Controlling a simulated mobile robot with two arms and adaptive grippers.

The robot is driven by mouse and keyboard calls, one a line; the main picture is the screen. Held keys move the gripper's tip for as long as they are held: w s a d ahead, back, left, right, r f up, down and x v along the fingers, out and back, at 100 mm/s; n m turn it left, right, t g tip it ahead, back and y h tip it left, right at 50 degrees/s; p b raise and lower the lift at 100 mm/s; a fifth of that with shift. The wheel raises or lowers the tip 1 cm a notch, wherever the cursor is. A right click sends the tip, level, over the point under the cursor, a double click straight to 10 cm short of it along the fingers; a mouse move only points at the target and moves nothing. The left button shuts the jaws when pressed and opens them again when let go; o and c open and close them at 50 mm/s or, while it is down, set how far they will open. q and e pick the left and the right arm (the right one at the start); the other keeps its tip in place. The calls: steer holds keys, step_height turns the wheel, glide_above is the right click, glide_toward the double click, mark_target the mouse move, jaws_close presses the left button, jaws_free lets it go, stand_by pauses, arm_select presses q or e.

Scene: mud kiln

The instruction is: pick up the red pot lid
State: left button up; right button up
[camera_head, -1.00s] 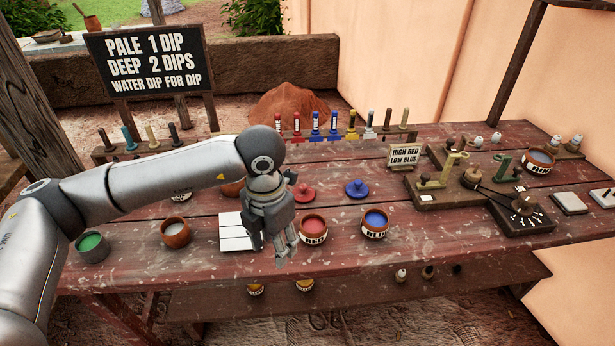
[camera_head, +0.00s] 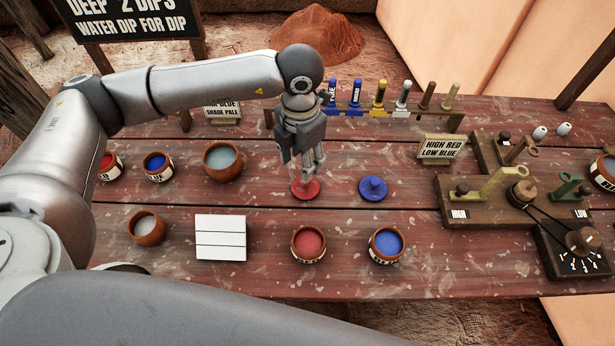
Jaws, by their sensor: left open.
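The red pot lid (camera_head: 305,190) lies flat on the red-brown wooden table, left of a blue lid (camera_head: 373,188). My left gripper (camera_head: 303,174) points down right over the red lid with its fingers apart. The fingers hide the lid's knob and upper part, and I cannot tell whether they touch it. The red pot (camera_head: 308,244) stands open in front of the lid, with red paint inside. My right gripper is not in view.
The blue pot (camera_head: 386,245) stands right of the red pot. A white tile board (camera_head: 221,238) and a clay bowl (camera_head: 147,228) lie to the left. A rack (camera_head: 420,116) of coloured handles stands behind. A wooden mechanism (camera_head: 520,200) fills the right side.

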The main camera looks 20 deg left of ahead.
arm_select(q)
steer(key=shift+s+f, duration=0.1)
steer(key=shift+f, duration=0.8)
steer(key=f, duration=0.1)
steer(key=f+p, duration=0.1)
steer(key=f, duration=0.1)
steer(key=f+p, duration=0.1)
steer(key=f, duration=0.1)
steer(key=shift+w+d, duration=0.2)
steer(key=shift+d, duration=0.15)
steer(key=shift+f, duration=0.3)
steer(key=shift+c, duration=0.5)
jaws_close()
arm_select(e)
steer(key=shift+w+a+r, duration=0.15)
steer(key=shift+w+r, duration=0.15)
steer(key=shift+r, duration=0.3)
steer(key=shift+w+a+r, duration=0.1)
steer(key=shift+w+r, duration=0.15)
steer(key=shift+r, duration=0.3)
